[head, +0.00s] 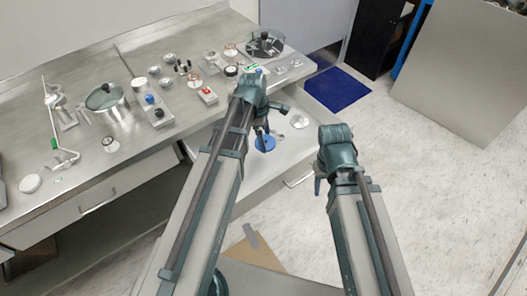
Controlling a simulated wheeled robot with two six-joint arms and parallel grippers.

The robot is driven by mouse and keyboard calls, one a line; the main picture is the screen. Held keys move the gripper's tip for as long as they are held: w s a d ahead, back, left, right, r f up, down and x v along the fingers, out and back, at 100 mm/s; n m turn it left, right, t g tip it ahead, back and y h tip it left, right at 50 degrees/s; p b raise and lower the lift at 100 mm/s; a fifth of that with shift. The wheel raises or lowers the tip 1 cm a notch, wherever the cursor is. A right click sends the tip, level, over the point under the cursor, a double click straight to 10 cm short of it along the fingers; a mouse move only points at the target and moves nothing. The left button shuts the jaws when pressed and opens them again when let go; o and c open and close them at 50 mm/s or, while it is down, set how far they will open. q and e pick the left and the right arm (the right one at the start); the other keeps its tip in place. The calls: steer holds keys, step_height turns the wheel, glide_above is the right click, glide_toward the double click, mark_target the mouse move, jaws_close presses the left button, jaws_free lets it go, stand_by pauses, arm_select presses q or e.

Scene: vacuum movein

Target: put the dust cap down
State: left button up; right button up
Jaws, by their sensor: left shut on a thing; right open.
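A blue round cap (265,144), which looks like the dust cap, shows at the fingertips of my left gripper (263,128). That gripper is shut on it, over the open drawer (285,165). I cannot tell whether the cap touches the drawer floor. The arm hides part of the drawer's left side. My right gripper (318,184) is open and empty, to the right of the drawer front and pointing down.
A small silvery disc (299,121) lies in the drawer, to the right of my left gripper. The steel bench (75,185) carries a lidded pot (107,103), small fittings and a round glass-topped vessel (265,44). Open floor lies at right, with a blue mat (337,88).

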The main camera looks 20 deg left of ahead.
mark_target(266, 156)
arm_select(q)
steer(key=shift+f+b, duration=0.9)
steer(key=shift+f, duration=0.55)
arm_select(e)
steer(key=shift+f, duration=1.45)
arm_select(q)
steer(key=shift+f, duration=0.15)
arm_select(e)
steer(key=shift+f, duration=0.15)
arm_select(q)
step_height(266, 156, down, 3)
steer(key=b, duration=0.3)
steer(key=shift+f+b, duration=0.2)
steer(key=shift+b, duration=0.15)
arm_select(e)
step_height(266, 156, down, 4)
steer(key=shift+r, duration=0.25)
arm_select(q)
steer(key=shift+f, duration=0.2)
steer(key=o, duration=1.2)
steer(key=shift+c, duration=0.2)
arm_select(e)
steer(key=shift+f, duration=0.15)
arm_select(q)
steer(key=shift+r, duration=0.1)
